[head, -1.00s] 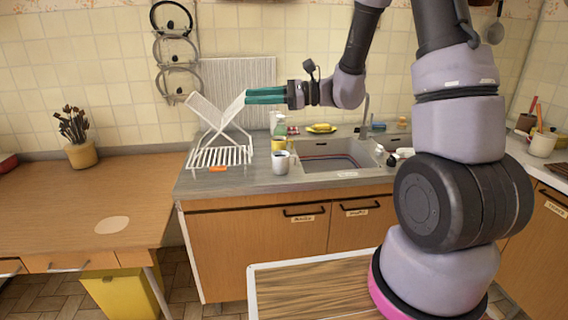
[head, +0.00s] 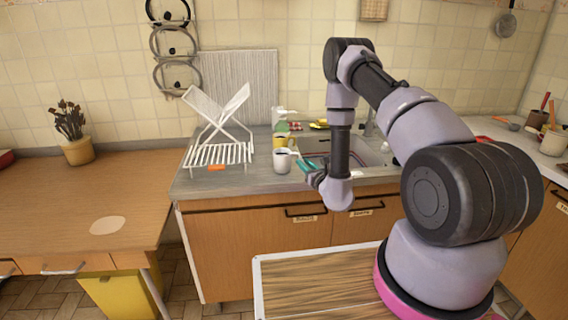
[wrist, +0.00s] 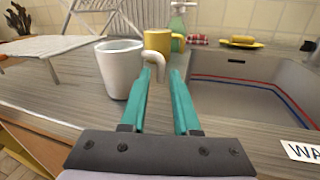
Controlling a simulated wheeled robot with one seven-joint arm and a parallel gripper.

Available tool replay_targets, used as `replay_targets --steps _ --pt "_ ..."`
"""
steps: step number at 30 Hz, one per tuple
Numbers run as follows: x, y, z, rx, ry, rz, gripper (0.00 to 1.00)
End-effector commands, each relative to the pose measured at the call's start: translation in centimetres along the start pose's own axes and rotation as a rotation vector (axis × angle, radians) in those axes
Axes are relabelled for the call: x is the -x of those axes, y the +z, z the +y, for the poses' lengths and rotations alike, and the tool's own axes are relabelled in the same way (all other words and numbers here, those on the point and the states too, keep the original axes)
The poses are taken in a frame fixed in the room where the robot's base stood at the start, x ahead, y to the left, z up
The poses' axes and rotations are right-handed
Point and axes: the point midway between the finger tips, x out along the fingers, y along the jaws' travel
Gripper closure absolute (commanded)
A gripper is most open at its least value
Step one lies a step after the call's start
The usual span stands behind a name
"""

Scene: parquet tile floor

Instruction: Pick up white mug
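The white mug (head: 282,163) stands upright on the grey counter, left of the sink. In the wrist view the mug (wrist: 119,72) is just ahead and to the left of my fingers, with its handle (wrist: 160,60) facing right. My gripper (head: 302,163) has teal fingers and is low at the mug's right side. In the wrist view my gripper (wrist: 162,70) is open, and the handle shows at the gap between its fingertips. I cannot tell whether a finger touches the mug.
A yellow mug (wrist: 158,42) stands behind the white mug. The sink (wrist: 250,85) is to the right. A white dish rack (head: 219,153) stands to the left. A green bottle (wrist: 178,18) and a yellow sponge-like item (wrist: 240,39) are at the back.

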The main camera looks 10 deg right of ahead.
Motion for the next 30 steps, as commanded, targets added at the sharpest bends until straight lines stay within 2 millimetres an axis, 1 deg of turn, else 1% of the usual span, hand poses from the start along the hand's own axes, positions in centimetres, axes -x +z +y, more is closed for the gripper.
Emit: replay_targets --steps 1,3,6,11,18,22,29,30 --pt "-0.9 0.1 0.0 0.001 0.0 -0.003 0.7" --pt "-2.0 0.1 0.0 0.0 0.001 -0.004 0.7" --pt "-3.1 0.1 0.0 0.0 0.002 -0.002 0.7" --pt "-4.2 0.1 0.0 0.0 0.002 -0.002 0.7" --pt "-7.8 -0.1 -0.3 0.0 0.003 -0.003 0.7" --pt "-8.7 -0.1 -0.3 -0.001 0.003 -0.001 0.7" --pt "-8.8 -0.1 -0.3 -0.002 0.003 0.0 0.7" --pt "-8.8 -0.1 -0.3 -0.002 0.003 0.0 0.85"
